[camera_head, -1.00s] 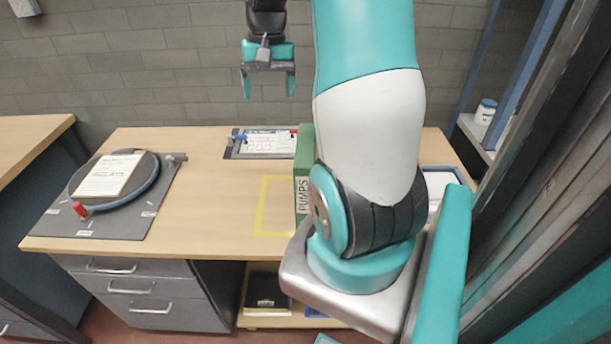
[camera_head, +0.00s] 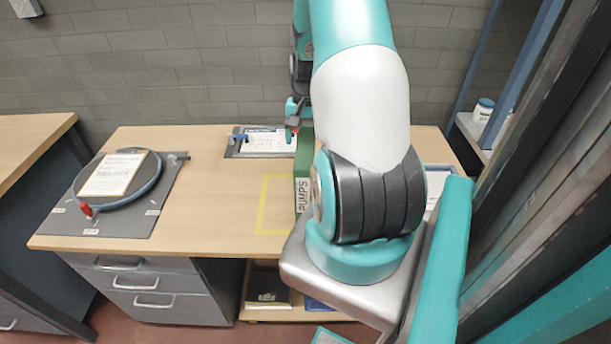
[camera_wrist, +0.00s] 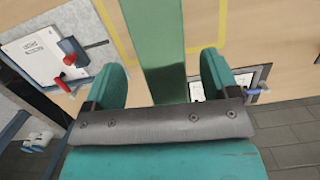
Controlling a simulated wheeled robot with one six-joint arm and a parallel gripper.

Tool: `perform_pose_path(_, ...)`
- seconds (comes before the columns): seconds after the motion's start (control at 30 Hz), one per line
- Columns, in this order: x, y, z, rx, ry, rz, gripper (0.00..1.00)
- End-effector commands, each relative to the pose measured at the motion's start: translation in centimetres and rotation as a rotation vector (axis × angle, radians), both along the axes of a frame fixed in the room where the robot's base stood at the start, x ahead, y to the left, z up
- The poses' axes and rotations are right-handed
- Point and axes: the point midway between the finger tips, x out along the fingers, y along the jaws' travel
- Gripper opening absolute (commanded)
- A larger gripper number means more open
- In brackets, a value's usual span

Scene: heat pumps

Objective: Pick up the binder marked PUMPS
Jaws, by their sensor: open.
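The green binder (camera_head: 302,170) stands upright on the wooden desk, its white PUMPS label facing the front. My arm covers its right side in the head view. In the wrist view the binder's green top (camera_wrist: 155,35) lies between my two teal fingers. My gripper (camera_wrist: 160,65) is open, with a gap on both sides of the binder. In the head view my gripper (camera_head: 292,120) shows at the binder's far end, partly hidden by my arm. I cannot tell whether the fingertips reach below the binder's top.
A yellow taped outline (camera_head: 264,205) lies left of the binder. A clipboard (camera_head: 250,150) lies behind it. A tray (camera_head: 437,180) is partly hidden at right. The desk's middle left (camera_head: 215,190) is clear.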

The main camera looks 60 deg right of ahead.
Motion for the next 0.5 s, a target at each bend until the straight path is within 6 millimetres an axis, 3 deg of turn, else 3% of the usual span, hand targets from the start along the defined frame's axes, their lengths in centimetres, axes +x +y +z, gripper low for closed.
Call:
perform_pose_path(0.33, -0.2, 0.7, -4.0, 0.004, 0.003, 0.000, 0.81)
perform_pose_path(0.5, -0.2, 0.8, -5.0, 0.000, 0.000, 0.000, 0.81)
